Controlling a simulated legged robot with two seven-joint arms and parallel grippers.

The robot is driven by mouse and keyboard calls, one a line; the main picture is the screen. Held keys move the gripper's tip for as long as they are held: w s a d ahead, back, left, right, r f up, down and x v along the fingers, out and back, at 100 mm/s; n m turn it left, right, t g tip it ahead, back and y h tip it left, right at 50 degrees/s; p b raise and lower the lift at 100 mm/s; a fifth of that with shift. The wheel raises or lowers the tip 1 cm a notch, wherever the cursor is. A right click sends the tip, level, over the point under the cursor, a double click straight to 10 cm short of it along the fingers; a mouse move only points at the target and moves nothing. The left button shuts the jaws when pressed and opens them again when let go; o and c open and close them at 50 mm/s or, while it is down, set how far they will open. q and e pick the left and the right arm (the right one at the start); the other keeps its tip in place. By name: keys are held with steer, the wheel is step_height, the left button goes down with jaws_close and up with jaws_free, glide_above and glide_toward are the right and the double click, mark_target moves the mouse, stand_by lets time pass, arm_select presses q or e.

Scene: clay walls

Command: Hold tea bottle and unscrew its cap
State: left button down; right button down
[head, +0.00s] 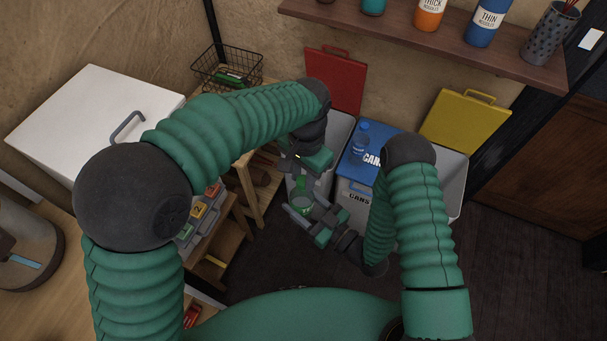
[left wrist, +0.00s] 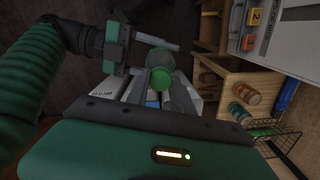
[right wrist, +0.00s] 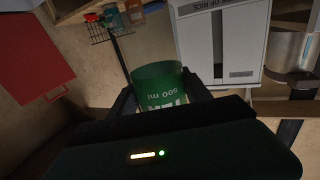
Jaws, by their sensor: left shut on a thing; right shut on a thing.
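The tea bottle (head: 302,204) is green and held in the air between my two grippers in front of the bins. My right gripper (head: 304,212) is shut on its body; the right wrist view shows the green bottle (right wrist: 159,86) with "500 ml" lettering between the fingers. My left gripper (head: 303,178) reaches in from above and is shut at the bottle's other end. In the left wrist view a round green end, seemingly the cap (left wrist: 160,79), sits between the left fingers. The cap itself is mostly hidden in the head view, and I cannot tell whether it is loosened.
Bins with a red lid (head: 335,80), a blue lid marked CANS (head: 352,172) and a yellow lid (head: 467,122) stand behind the grippers. A wire basket (head: 226,70) and a white box (head: 85,115) are at the left. A shelf (head: 420,45) with bottles hangs above.

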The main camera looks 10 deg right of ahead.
arm_select(q)
steer(key=n, duration=0.6)
steer(key=shift+w+d+r+n, duration=0.1)
steer(key=shift+d+n, duration=0.05)
steer(key=shift+n, duration=0.25)
steer(key=c, duration=1.4)
jaws_free()
steer(key=o, duration=0.3)
